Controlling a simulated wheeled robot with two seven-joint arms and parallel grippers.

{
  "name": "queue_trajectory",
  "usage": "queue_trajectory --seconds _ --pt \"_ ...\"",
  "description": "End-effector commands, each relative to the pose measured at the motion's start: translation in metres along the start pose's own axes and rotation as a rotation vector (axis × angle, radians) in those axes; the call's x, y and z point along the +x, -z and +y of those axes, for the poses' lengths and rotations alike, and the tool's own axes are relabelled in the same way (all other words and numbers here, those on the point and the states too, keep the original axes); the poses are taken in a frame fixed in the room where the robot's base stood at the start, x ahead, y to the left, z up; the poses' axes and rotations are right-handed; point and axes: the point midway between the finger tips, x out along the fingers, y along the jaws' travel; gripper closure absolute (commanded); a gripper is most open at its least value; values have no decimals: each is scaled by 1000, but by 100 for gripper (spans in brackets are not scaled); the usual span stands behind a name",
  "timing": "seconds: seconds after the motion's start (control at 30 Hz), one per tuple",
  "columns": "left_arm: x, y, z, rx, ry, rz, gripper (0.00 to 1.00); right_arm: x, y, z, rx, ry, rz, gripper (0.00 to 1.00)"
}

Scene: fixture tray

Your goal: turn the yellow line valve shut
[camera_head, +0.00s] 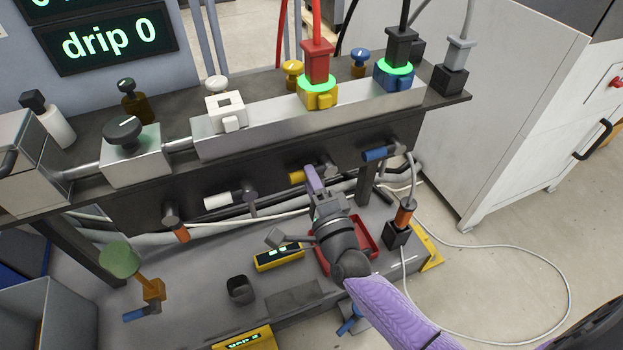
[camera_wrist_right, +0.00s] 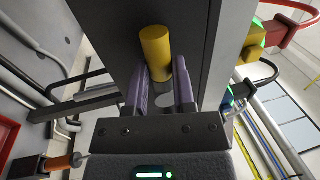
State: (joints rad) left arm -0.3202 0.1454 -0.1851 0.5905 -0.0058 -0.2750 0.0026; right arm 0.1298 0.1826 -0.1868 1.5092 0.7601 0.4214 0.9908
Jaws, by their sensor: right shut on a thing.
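The yellow line valve handle (camera_head: 297,177) sticks out to the left from under the front of the shelf. It also shows as a yellow cylinder (camera_wrist_right: 156,48) in the right wrist view. My right gripper (camera_head: 314,180) reaches up to it from below. In the wrist view, the purple fingers of my right gripper (camera_wrist_right: 161,82) stand on either side of the handle's lower part, shut on it. The handle's pivot is partly hidden behind the gripper in the head view. My left gripper is not in view.
A blue handle (camera_head: 380,153) is to the right and a white handle (camera_head: 222,200) to the left under the same shelf. A red tray (camera_head: 366,238) lies below my right arm, near a black box (camera_head: 396,233) with an orange plug. A yellow meter (camera_head: 278,257) lies on the lower surface.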

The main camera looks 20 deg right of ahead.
Motion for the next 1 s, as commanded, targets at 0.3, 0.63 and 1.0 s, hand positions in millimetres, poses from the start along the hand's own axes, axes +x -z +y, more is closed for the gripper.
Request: queue_trajectory --seconds 0.3,0.63,1.0 --pt "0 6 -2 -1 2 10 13 0 0 0 1 -1 0 33" --pt "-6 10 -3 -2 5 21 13 -15 0 -2 -1 -2 -1 33" --pt "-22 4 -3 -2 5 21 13 -94 0 -1 1 -1 -1 33"
